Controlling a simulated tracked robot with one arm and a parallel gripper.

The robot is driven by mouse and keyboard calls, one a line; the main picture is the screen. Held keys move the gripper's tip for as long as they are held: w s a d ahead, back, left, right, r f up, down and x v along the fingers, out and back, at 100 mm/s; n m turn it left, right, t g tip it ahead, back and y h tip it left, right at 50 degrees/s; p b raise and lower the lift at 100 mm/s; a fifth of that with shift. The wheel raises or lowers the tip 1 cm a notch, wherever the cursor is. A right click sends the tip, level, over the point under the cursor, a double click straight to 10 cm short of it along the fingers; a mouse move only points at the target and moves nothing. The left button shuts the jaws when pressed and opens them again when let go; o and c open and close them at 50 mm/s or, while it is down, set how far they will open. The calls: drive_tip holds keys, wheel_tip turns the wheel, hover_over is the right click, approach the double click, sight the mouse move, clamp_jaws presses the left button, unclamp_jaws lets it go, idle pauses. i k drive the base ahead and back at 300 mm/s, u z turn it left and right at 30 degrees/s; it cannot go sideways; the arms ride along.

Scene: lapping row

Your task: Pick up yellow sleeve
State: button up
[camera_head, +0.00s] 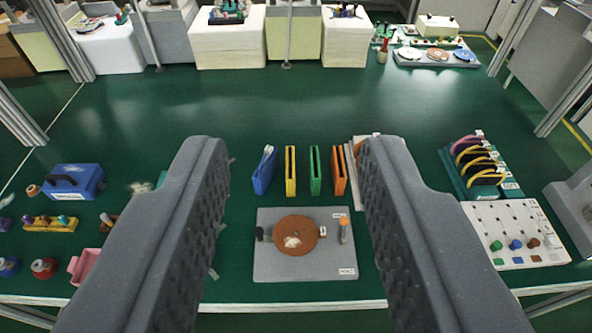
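A yellow sleeve (290,172) stands upright on the green table, in a row between a blue sleeve (265,171) on its left and a green sleeve (314,170) on its right. An orange sleeve (338,171) stands further right. The sleeves look narrow, with small gaps between them. My gripper (297,150) is open and empty. Its two dark fingers frame the row in the picture, and the yellow sleeve shows between them, a little left of the middle. The fingers look well above the table and touch no sleeve.
A grey board (280,270) with a brown disc (296,235) lies in front of the sleeves. A pale upright piece (352,160) stands beside the orange sleeve, partly hidden by my right finger. A cable rack (480,168) and a white peg board (520,238) are at right. The table behind the row is clear.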

sight(290, 150)
drive_tip(key=i, duration=0.95)
drive_tip(key=u, duration=0.05)
